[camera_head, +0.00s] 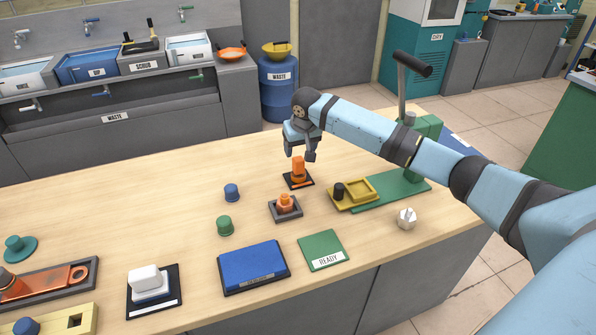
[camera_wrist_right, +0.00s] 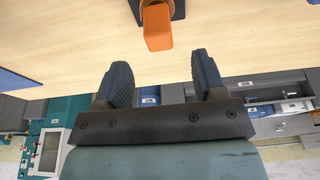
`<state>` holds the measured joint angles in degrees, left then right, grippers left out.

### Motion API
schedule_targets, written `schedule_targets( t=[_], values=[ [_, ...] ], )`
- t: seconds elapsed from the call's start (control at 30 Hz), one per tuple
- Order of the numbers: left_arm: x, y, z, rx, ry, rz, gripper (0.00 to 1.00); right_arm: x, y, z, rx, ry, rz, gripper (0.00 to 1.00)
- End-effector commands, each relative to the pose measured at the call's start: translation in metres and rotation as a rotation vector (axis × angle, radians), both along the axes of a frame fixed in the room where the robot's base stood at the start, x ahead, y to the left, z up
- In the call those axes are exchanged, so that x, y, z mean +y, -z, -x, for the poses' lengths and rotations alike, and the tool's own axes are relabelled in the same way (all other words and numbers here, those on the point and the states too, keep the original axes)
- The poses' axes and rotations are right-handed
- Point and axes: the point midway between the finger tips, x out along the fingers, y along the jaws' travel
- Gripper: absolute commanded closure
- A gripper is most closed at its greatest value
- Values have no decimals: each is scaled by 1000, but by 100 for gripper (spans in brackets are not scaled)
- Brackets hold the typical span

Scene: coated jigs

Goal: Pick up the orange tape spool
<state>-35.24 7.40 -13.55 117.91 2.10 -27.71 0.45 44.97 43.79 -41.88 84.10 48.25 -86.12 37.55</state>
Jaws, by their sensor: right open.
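My right gripper (camera_head: 300,154) is open and empty, just above and behind an upright orange piece (camera_head: 298,169) on a black pad (camera_head: 302,184). In the right wrist view, the orange piece (camera_wrist_right: 158,28) shows beyond the open fingers (camera_wrist_right: 162,78), near the top edge, with a clear gap to them. A second, shorter orange piece (camera_head: 285,202) with a narrower top sits in a grey tray (camera_head: 275,213) just in front. I cannot tell for certain which orange piece is the tape spool. My left gripper is not in view.
A yellow tray (camera_head: 367,200) and a green stand (camera_head: 405,192) with a tall lever are to the right. Blue (camera_head: 231,192) and green (camera_head: 224,225) knobs stand left. A blue pad (camera_head: 253,265), a green READY pad (camera_head: 322,247) and a white faceted piece (camera_head: 407,218) lie in front.

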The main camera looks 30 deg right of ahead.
Motion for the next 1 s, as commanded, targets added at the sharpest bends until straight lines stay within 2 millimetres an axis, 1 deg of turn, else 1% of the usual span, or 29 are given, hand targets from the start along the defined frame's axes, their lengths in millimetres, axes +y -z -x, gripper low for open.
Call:
schedule_targets(
  t=[0.03,0.17,0.27,0.4,0.5,0.6,0.8,0.83,0.87,0.9,0.97,1.0],
  values=[
    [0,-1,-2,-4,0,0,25,0,6,-1,0,0,0,36],
    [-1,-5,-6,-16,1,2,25,-1,14,-3,1,-1,1,36],
    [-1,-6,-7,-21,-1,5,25,-2,24,-5,0,-1,0,36],
    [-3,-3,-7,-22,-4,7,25,-3,46,-8,1,0,1,36],
    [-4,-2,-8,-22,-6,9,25,-4,57,-12,0,0,0,36],
    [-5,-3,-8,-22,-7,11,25,-4,63,-13,-1,0,0,36],
    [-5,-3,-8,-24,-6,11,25,-4,63,-13,-2,-1,1,36],
    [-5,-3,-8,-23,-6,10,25,-4,63,-13,-2,-1,1,38],
    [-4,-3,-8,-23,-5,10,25,-4,63,-13,-1,-1,0,45],
    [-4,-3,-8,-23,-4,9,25,-4,63,-13,-1,-1,0,55],
    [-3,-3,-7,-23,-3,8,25,-4,63,-13,-1,-1,0,68],
    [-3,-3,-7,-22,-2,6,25,-4,63,-13,-1,-1,0,78]
  ],
)
